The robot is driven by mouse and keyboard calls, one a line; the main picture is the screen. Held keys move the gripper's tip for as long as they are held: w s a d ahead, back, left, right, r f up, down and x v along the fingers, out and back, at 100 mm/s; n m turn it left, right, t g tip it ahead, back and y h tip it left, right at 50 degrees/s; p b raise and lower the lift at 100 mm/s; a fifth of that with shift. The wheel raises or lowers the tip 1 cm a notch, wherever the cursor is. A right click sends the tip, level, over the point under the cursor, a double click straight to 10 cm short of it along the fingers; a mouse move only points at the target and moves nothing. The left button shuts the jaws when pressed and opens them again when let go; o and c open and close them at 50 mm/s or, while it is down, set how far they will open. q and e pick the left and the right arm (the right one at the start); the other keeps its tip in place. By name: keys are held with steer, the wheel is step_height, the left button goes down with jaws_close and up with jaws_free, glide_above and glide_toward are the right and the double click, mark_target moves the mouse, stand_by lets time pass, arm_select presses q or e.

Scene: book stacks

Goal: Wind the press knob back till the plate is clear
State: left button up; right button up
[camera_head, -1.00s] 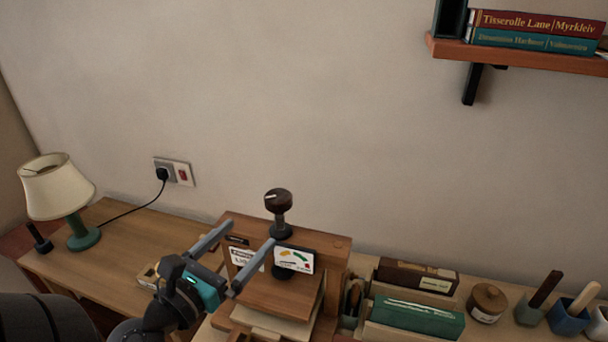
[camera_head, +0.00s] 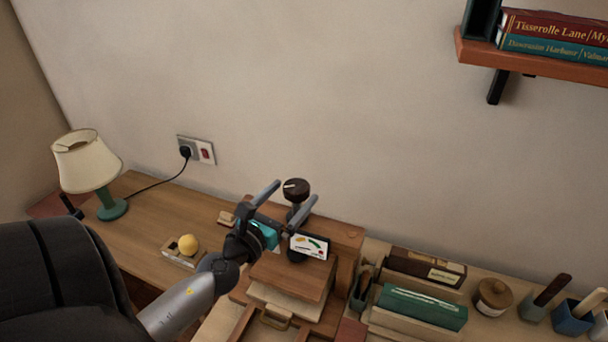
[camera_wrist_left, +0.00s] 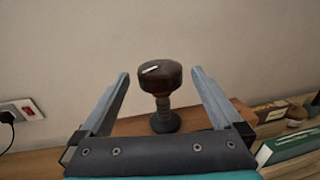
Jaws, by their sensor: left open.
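The press knob (camera_head: 296,188) is a dark brown round knob with a white mark on top, standing on a threaded stem above the wooden press (camera_head: 346,236). In the left wrist view the knob (camera_wrist_left: 160,75) sits between my spread fingers, apart from both and a little beyond them. My left gripper (camera_head: 289,193) is open and empty, its two grey fingers pointing toward the knob. The press plate (camera_head: 290,276) is a wooden board low in the press, over pale material (camera_head: 272,297). A card with a coloured dial (camera_head: 310,246) is on the press front. My right gripper is not in view.
A lamp (camera_head: 88,160), a yellow ball (camera_head: 188,244) in a small holder and a wall socket (camera_head: 196,150) are to the left. Book boxes (camera_head: 422,306), a lidded jar (camera_head: 493,296) and tool pots (camera_head: 571,318) stand to the right. A shelf (camera_head: 530,56) hangs upper right.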

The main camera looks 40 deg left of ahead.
mark_target(304, 181)
arm_select(q)
steer(key=w, duration=0.3)
steer(key=shift+w+a+r+p, duration=0.1)
steer(key=shift+w+a+p, duration=0.2)
steer(key=shift+w+p, duration=0.05)
steer(key=shift+w+a, duration=0.1)
steer(key=shift+w, duration=0.9)
steer(key=c, duration=1.4)
steer(key=shift+o, duration=0.2)
